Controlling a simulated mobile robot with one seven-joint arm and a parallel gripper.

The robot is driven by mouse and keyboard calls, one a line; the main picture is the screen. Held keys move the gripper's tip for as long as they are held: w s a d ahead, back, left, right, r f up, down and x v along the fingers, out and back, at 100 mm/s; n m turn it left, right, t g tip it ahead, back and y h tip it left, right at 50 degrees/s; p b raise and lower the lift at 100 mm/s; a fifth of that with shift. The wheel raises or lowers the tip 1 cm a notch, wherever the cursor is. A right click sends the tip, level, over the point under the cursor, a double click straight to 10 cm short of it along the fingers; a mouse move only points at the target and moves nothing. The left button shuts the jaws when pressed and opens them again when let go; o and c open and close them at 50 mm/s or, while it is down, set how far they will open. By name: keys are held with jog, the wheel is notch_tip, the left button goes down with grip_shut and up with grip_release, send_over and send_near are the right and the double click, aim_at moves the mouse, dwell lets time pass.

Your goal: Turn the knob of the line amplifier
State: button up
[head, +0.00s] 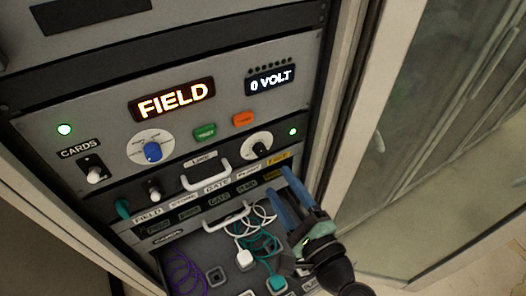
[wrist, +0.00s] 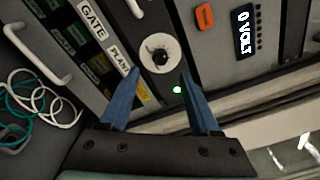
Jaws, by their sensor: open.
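A grey rack panel (head: 100,121) carries a lit FIELD display (head: 172,100) and a 0 VOLT display (head: 270,79). A black knob on a white round dial (head: 260,149) sits at its lower right; in the wrist view this black knob (wrist: 160,57) is just beyond my fingertips. A blue knob (head: 152,151) on another pale dial sits further left. No label tells me which part is the line amplifier. My gripper (head: 282,181) is open and empty, with its blue fingers apart, below and right of the black knob. In the wrist view, my gripper (wrist: 160,74) points at the dial, not touching the knob.
Green (head: 205,132) and orange (head: 243,119) buttons sit between the dials. White handles (head: 206,174) stick out below. An open drawer holds white, teal and purple cables (head: 184,271). The rack's right frame post (head: 340,90) and a glass cabinet (head: 430,130) stand to the right.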

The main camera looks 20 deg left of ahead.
aim_at(261, 153)
jog(key=p+x, duration=0.1)
jog(key=x, duration=0.8)
jog(key=shift+d+p, duration=0.1)
jog(key=shift+p, duration=0.3)
grip_shut()
